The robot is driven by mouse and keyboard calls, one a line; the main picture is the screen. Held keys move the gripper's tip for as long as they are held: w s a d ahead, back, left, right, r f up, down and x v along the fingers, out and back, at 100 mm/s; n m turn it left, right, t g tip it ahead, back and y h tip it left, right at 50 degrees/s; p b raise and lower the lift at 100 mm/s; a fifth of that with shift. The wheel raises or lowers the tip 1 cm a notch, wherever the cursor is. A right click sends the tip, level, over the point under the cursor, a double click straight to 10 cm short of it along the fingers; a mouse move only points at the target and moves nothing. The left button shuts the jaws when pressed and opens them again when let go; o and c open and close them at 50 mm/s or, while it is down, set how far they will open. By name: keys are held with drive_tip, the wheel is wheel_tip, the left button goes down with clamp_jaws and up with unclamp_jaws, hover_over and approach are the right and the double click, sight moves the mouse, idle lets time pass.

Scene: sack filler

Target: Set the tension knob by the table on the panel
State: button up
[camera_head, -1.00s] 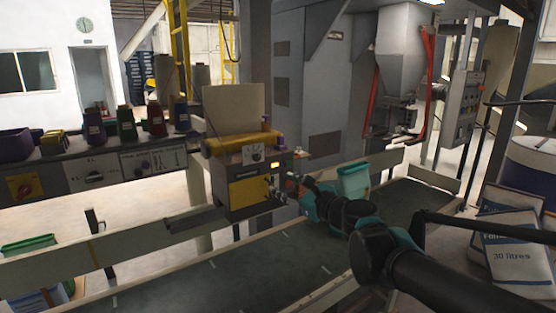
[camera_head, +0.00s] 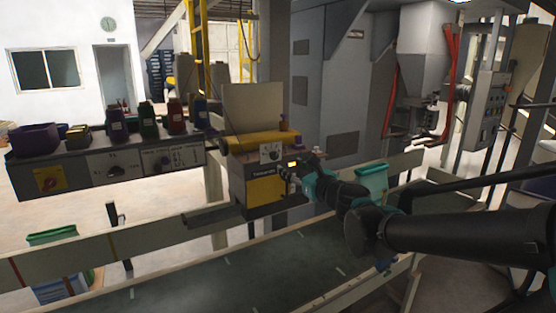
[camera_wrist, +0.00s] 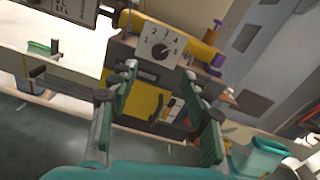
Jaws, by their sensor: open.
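A long grey panel (camera_head: 80,185) at the left carries a red-and-yellow switch (camera_head: 47,183), a dark knob on a marked scale (camera_head: 116,171), and a small knob (camera_head: 165,161) beside a printed table (camera_head: 185,156). The lettering is too small to read. A yellow-and-grey machine box (camera_head: 265,190) to the right has a numbered dial with a dark knob (camera_head: 270,154), also in the wrist view (camera_wrist: 159,51). My gripper (camera_wrist: 160,72) is open and empty, its fingers either side of the box front below the dial; in the head view it is at the box's right side (camera_head: 289,170).
Thread cones (camera_head: 148,120) and a purple bin (camera_head: 35,138) stand on top of the panel. A conveyor belt (camera_head: 250,270) with pale rails runs in front. A teal container (camera_head: 371,182) is near my arm. Free space lies before the panel.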

sight(275, 157)
drive_tip(key=x, duration=0.9)
drive_tip(key=shift+a, duration=0.1)
clamp_jaws()
